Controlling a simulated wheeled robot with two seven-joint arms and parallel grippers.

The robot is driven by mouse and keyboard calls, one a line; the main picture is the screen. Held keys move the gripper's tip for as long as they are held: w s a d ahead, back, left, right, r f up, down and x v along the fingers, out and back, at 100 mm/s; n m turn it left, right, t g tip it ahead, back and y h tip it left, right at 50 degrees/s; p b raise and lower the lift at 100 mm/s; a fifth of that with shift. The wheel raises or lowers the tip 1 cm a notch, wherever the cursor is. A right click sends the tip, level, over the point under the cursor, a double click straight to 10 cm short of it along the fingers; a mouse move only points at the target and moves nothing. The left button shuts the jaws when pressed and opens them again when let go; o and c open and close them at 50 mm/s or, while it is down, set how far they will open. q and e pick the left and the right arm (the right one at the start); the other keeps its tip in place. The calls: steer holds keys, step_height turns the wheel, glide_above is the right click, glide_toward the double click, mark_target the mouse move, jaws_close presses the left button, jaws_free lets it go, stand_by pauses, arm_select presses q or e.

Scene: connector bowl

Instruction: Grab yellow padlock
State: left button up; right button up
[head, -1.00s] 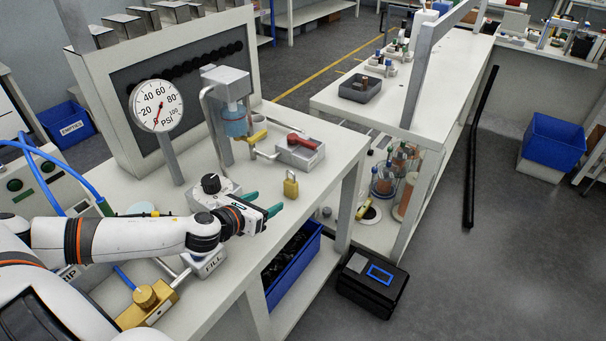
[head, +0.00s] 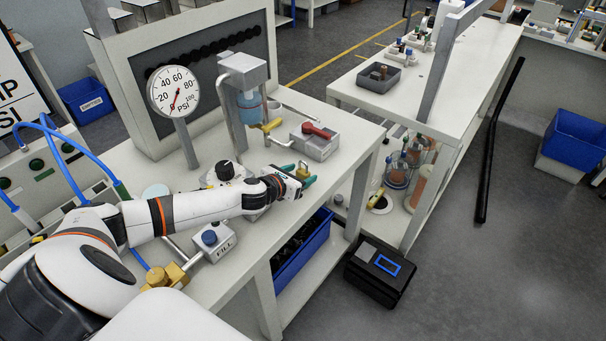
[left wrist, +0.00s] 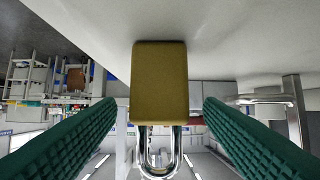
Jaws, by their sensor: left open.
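The yellow padlock (left wrist: 159,85) is large in the middle of the left wrist view, with its silver shackle (left wrist: 158,155) toward the bottom of the picture. In the head view the padlock (head: 302,170) stands near the white bench's edge, partly hidden by my left gripper. My left gripper (head: 295,181) is open, its green fingers reaching to the padlock. In the left wrist view its two fingers (left wrist: 160,135) lie to either side of the padlock, with gaps showing. My right gripper is not in view.
A grey block with a red lever (head: 316,140) sits just behind the padlock. A PSI gauge (head: 174,92) and a FILL block (head: 212,240) stand on the bench (head: 350,150). A blue bin (head: 303,250) is on the lower shelf, and a black case (head: 378,272) is on the floor.

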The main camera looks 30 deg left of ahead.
arm_select(q)
steer(key=shift+x, duration=1.1)
